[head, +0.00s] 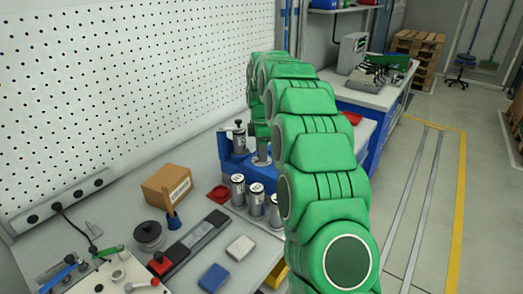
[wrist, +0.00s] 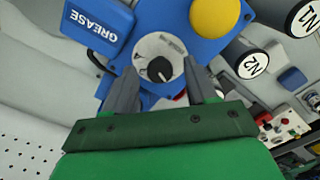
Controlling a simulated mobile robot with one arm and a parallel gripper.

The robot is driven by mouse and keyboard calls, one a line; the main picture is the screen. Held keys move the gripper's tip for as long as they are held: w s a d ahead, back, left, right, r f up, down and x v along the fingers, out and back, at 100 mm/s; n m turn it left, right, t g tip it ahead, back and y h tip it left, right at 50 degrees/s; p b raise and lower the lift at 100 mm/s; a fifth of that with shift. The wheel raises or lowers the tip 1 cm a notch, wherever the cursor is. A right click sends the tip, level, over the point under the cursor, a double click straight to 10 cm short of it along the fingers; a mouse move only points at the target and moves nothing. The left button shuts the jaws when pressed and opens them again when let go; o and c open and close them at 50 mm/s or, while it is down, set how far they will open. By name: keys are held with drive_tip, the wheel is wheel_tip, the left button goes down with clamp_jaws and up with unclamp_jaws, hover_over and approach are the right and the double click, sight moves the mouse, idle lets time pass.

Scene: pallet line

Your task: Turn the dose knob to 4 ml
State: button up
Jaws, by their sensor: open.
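In the wrist view a small black dose knob (wrist: 159,69) sits on a round pale dial (wrist: 150,49) on a blue unit (wrist: 165,17). The dial's marks are too small to read, so I cannot tell the setting. My gripper (wrist: 162,75) is open, with one dark finger to each side of the knob in the picture. I cannot tell whether either finger touches it. In the head view the blue unit (head: 232,160) stands at the back of the bench, partly behind my green arm. The knob and gripper are hidden there.
A blue GREASE box (wrist: 97,21) and a yellow dome (wrist: 214,17) flank the dial. Canisters marked N2 (wrist: 252,64) and N1 (wrist: 303,17) are close by. A cardboard box (head: 167,186), a red tray (head: 219,193) and a blue block (head: 213,277) lie on the bench.

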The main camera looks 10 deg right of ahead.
drive_tip(key=shift+f, duration=0.1)
drive_tip(key=c, duration=1.1)
drive_tip(key=shift+o, duration=0.2)
